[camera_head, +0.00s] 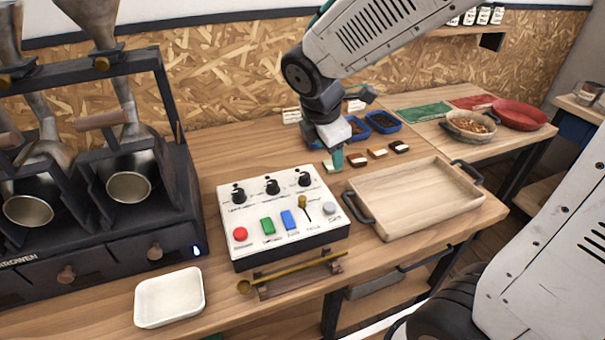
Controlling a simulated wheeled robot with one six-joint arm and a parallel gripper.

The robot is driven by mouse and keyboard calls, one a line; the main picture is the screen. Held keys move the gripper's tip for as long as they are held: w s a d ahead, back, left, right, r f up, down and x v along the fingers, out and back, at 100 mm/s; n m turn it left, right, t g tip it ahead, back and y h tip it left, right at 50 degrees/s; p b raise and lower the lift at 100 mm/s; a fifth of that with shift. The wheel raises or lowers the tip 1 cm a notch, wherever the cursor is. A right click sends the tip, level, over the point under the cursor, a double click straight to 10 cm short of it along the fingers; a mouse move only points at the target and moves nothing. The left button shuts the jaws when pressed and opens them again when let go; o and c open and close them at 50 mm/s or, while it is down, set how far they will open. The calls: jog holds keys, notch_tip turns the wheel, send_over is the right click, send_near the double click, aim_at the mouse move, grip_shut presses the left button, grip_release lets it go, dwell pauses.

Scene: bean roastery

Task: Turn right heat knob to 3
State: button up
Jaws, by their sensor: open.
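The white control box (283,222) stands on the wooden table in the middle of the view. Three black heat knobs sit along its back row: a left knob (238,194), a middle knob (271,186) and the right heat knob (305,178). The markings around the knobs are too small to read. My gripper (336,163) points down just beyond the box's back right corner, to the right of the right knob and apart from it. It is open, though its finger gap is hard to make out. No knob is hidden by it.
A wooden tray (355,205) with black handles lies right of the box. Small sample blocks (377,153) and blue bowls (383,121) are near my gripper. A black roaster (100,262) stands left. A white dish (169,298) and a brass scoop (290,270) lie in front.

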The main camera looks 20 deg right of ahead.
aim_at(304, 175)
jog(key=w+f+n, duration=0.2)
jog(key=w+f, duration=0.1)
jog(key=f, duration=0.1)
jog(key=w+a+f+n, duration=0.1)
jog(key=w+f+n, duration=0.2)
jog(key=f, duration=0.2)
jog(key=w+a+f+n, duration=0.1)
jog(key=w+f+n, duration=0.2)
jog(key=f, duration=0.1)
jog(key=shift+f+t, duration=0.3)
jog(key=c, duration=1)
jog(key=shift+o, duration=0.2)
